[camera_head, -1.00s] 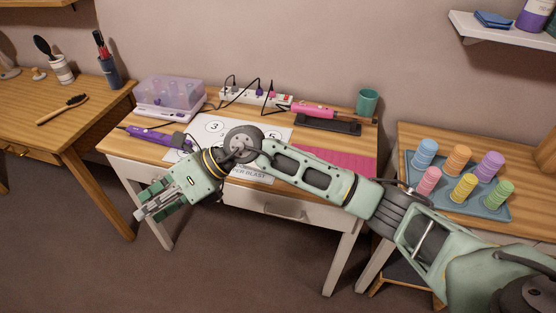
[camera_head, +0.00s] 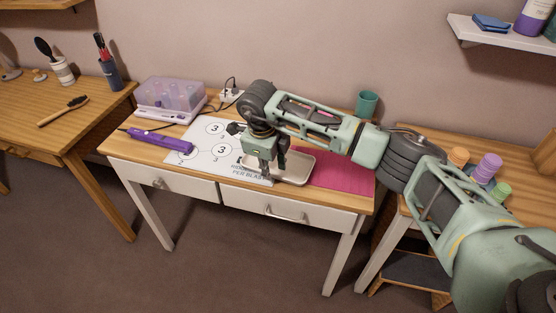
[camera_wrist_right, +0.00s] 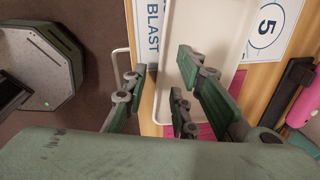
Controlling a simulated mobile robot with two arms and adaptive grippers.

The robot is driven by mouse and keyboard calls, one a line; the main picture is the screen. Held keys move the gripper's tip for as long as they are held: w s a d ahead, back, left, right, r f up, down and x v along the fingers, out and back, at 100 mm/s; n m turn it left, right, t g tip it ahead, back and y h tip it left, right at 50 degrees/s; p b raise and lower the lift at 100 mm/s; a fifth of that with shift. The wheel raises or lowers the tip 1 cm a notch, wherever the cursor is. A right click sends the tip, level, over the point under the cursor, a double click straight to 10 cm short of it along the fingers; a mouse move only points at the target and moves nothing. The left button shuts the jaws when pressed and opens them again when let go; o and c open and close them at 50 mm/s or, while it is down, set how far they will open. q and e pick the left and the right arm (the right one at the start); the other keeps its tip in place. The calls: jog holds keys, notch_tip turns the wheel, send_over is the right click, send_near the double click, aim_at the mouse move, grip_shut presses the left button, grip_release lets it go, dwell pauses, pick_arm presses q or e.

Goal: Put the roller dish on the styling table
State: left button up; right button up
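The roller dish, a shallow cream tray (camera_head: 297,168), appears to rest on the styling table (camera_head: 215,180), between the white numbered sheet and the pink mat. It also shows in the right wrist view (camera_wrist_right: 205,45). Nothing shows in its visible part. My right gripper (camera_head: 267,174) points down at the dish's left, near end. In the right wrist view its fingers (camera_wrist_right: 172,85) are spread apart, over the dish's edge. I cannot tell whether they touch the dish. My arm hides part of the table behind it. My left gripper is not in view.
A purple styling tool (camera_head: 160,140) and a clear lilac box (camera_head: 170,95) are on the table's left. The pink mat (camera_head: 342,170) lies right of the dish. A green cup (camera_head: 366,102) stands behind. Several rollers (camera_head: 488,165) stand on the right table, partly hidden by my arm.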

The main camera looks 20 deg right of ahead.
jog(key=shift+w+d+f, duration=0.1)
jog(key=shift+f, duration=0.5)
jog(key=shift+w+d+f, duration=0.1)
jog(key=shift+f, duration=0.5)
grip_shut()
jog(key=shift+r, duration=0.1)
